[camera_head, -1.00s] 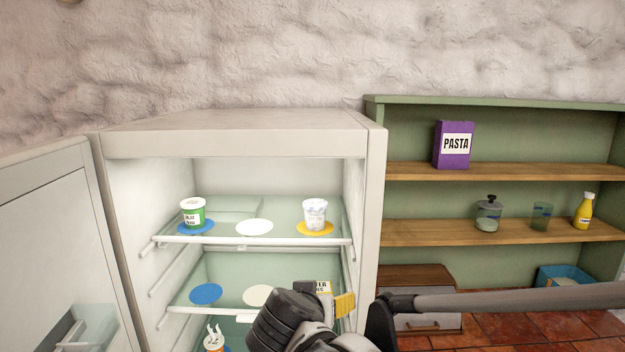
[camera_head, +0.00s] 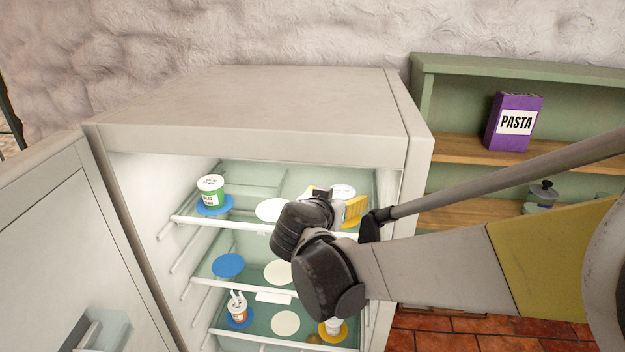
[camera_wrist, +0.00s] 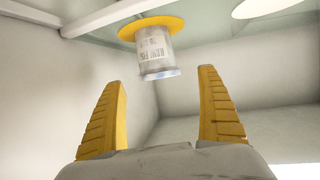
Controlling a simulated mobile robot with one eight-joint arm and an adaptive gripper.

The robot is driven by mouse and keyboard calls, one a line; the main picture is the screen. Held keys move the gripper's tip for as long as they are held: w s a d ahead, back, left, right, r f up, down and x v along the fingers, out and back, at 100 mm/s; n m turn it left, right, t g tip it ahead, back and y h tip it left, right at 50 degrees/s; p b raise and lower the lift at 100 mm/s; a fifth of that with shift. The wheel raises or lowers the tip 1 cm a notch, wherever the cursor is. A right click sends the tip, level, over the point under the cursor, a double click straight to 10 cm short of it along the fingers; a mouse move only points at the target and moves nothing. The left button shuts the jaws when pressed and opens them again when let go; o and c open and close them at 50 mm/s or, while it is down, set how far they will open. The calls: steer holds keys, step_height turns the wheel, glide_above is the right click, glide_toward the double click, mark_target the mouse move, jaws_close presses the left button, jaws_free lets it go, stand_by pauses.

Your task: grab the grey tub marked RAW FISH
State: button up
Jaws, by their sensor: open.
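The grey tub (camera_wrist: 154,50) stands on a yellow disc (camera_wrist: 130,30) on the fridge's top shelf. It appears upside down in the wrist view, its printed label only partly readable. In the head view only its pale lid (camera_head: 342,190) shows above my gripper; the rest is hidden. My gripper (camera_wrist: 162,77) is open and empty, its two yellow fingers spread wide. The tub lies ahead of the fingertips, between their lines and apart from both. In the head view my gripper (camera_head: 352,211) is at top-shelf height at the right.
A green-labelled tub (camera_head: 211,190) stands on a blue disc at the shelf's left, with an empty white disc (camera_head: 273,211) between. Fridge walls and shelf edges are close to the arm. The open door (camera_head: 50,240) is at left. Lower shelves hold more tubs.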

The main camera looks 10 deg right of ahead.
mark_target(342, 193)
steer(key=shift+w+d+f+p, duration=0.15)
steer(key=shift+w+d+p, duration=0.3)
steer(key=shift+w, duration=0.1)
steer(key=x, duration=0.3)
steer(key=shift+w+f, duration=0.2)
steer(key=shift+s+r, duration=0.1)
steer(key=shift+s, duration=0.1)
steer(key=shift+s+a, duration=0.1)
steer(key=c, duration=1.4)
